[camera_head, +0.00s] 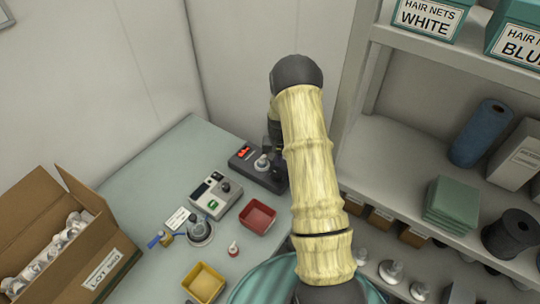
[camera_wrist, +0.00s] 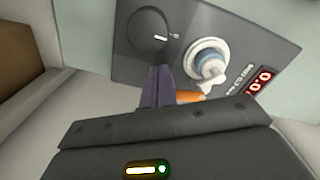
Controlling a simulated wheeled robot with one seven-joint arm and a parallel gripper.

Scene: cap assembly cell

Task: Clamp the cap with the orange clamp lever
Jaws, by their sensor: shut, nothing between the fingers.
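In the wrist view, a dark station panel (camera_wrist: 130,62) holds a pale grey-blue cap (camera_wrist: 210,68) seated in a white ring. An orange part (camera_wrist: 188,97), which looks like the clamp lever, shows just below the cap; the rest of it is hidden behind my gripper. My gripper (camera_wrist: 158,85) is shut and empty, its fingers just left of the orange part; I cannot tell whether they touch it. In the head view, the dark station (camera_head: 246,168) with the cap (camera_head: 262,162) is at the back of the table, and my arm covers its right side.
The panel has a round dial (camera_wrist: 150,30) and a red display (camera_wrist: 259,79). On the table are a grey device (camera_head: 214,196), a red tray (camera_head: 270,222), a yellow tray (camera_head: 190,280) and a round fixture (camera_head: 200,232). A cardboard box (camera_head: 75,270) stands left; shelves (camera_head: 385,150) stand right.

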